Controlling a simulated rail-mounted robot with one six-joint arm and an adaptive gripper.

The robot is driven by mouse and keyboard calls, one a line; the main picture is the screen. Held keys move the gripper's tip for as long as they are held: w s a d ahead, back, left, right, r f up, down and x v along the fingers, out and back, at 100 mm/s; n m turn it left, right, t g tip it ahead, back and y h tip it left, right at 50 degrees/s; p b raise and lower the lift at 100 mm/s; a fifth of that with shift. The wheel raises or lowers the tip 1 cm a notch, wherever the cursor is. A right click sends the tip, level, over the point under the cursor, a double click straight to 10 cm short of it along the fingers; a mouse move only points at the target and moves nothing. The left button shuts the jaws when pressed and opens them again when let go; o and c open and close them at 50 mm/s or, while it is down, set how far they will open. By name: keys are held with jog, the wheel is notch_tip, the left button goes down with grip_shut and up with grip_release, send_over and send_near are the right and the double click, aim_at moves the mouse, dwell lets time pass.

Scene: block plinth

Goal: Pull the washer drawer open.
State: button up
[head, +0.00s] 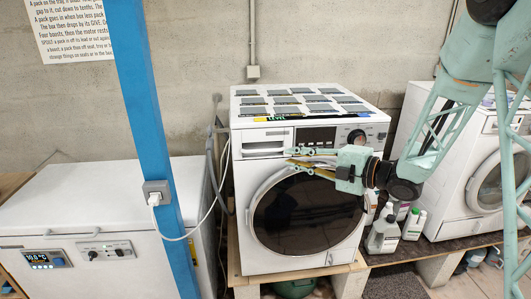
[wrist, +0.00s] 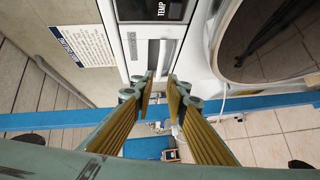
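The washer (head: 250,215) is a white front-loader with a dark round door (head: 308,215). Its drawer (head: 264,137) is at the upper left of the front, with a slot-like grip below its face. The drawer looks flush with the front. In the wrist view the drawer (wrist: 154,52) appears as a pale narrow panel just ahead of the fingers. My gripper (head: 292,157) is right of the drawer, in front of the panel above the door. In the wrist view my gripper (wrist: 160,78) has its two fingers apart with nothing between them. Whether the tips touch the drawer cannot be told.
A blue post (head: 150,130) with a socket and white cable stands left of the washer, before a white chest unit (head: 70,205). Bottles (head: 384,234) stand right of the washer, beside a second white machine (head: 470,185). Flat panels (head: 300,102) cover the washer's top.

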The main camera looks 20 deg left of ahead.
aim_at(264, 151)
jog(key=x, duration=1.2)
jog(key=shift+f+b, duration=0.1)
jog(key=shift+b, duration=0.2)
grip_shut()
